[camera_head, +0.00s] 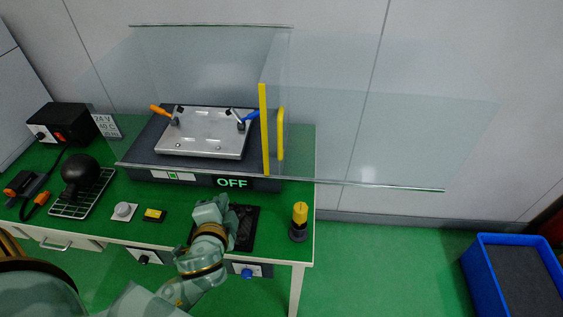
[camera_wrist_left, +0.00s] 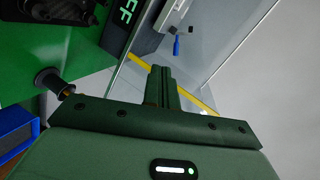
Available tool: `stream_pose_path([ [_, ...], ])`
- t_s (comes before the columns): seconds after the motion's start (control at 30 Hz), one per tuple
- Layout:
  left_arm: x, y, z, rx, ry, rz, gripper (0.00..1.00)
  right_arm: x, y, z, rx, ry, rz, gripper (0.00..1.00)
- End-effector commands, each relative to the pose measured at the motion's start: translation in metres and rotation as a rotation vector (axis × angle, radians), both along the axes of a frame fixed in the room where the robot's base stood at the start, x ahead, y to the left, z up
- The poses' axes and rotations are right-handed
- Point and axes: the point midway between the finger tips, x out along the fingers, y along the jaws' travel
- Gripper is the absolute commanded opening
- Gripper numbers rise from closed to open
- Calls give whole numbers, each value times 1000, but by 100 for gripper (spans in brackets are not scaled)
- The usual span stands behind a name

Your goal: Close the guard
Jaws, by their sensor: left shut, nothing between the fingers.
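The guard is a clear panel (camera_head: 370,130) with a yellow edge strip (camera_head: 264,130) and a yellow handle (camera_head: 281,132). It stands to the right along a long rail, reaching past the table's right end, and the metal plate (camera_head: 205,133) with its clamps is left of the yellow strip. My left gripper (camera_head: 222,204) is over the front of the table, in front of the machine and left of the handle, apart from it. In the left wrist view its fingers (camera_wrist_left: 162,88) are shut and empty, with a yellow bar (camera_wrist_left: 195,92) beyond them. My right gripper is not in view.
The machine's display (camera_head: 232,183) reads OFF. A yellow-and-black post (camera_head: 299,222) stands at the table's front right. A black lamp-like ball (camera_head: 80,172), a grey knob (camera_head: 123,211) and a yellow block (camera_head: 154,215) lie left. A blue bin (camera_head: 480,275) stands on the floor right.

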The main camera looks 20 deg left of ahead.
Motion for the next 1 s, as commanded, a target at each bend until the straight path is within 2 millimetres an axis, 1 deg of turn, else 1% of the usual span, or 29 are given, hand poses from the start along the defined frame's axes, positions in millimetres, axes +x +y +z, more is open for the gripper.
stream_pose_path([
  [0.03,14,-5,13,63,-64,-59,0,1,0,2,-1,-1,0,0],
  [0.07,22,-10,19,105,-101,-102,0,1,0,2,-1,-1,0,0],
  [0.1,33,-18,24,162,-145,-167,0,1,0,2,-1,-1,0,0],
  [0.17,47,-34,28,244,-197,-275,0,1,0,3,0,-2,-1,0],
  [0.2,54,-45,28,297,-220,-351,0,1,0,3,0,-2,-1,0],
  [0.3,66,-72,17,407,-242,-534,0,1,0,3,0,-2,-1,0],
  [0.4,70,-89,5,468,-236,-656,0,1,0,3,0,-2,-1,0],
  [0.57,77,-99,-1,497,-230,-714,0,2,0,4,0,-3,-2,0],
  [0.67,90,-101,-1,495,-231,-713,0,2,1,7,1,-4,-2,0],
  [0.83,124,-108,-3,496,-232,-711,0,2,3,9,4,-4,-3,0],
  [1.0,159,-116,-7,494,-230,-711,0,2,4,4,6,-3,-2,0],
])
